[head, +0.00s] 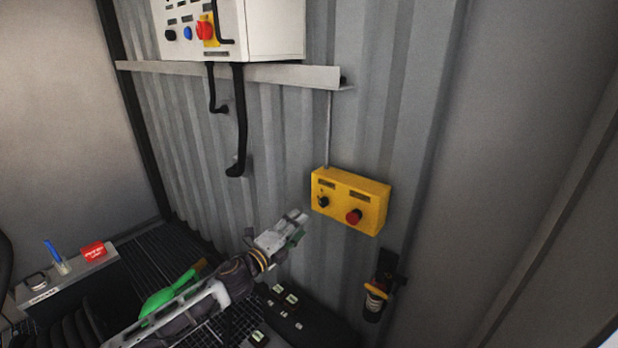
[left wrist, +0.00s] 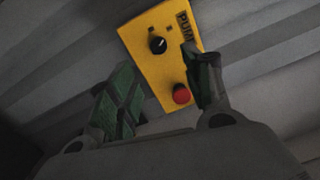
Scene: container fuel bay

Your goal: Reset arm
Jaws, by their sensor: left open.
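My left arm reaches in from the lower left in the head view. Its gripper (head: 297,224) is just left of and slightly below a yellow control box on the corrugated wall. In the left wrist view the two green-padded fingers of the left gripper (left wrist: 160,92) are apart, with nothing between them. The yellow box (head: 366,197) carries a black knob (head: 323,202) and a red button (head: 354,216). In the left wrist view the box (left wrist: 160,75) shows beyond the fingers, with part of its label hidden by the right finger. My right gripper is not in view.
A white control cabinet (head: 275,30) hangs above a wall rail (head: 290,74), with black cables below. A canister (head: 375,300) is bracketed at lower right. A green object (head: 165,297) lies behind my arm. A red item (head: 93,250) rests on a ledge at left.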

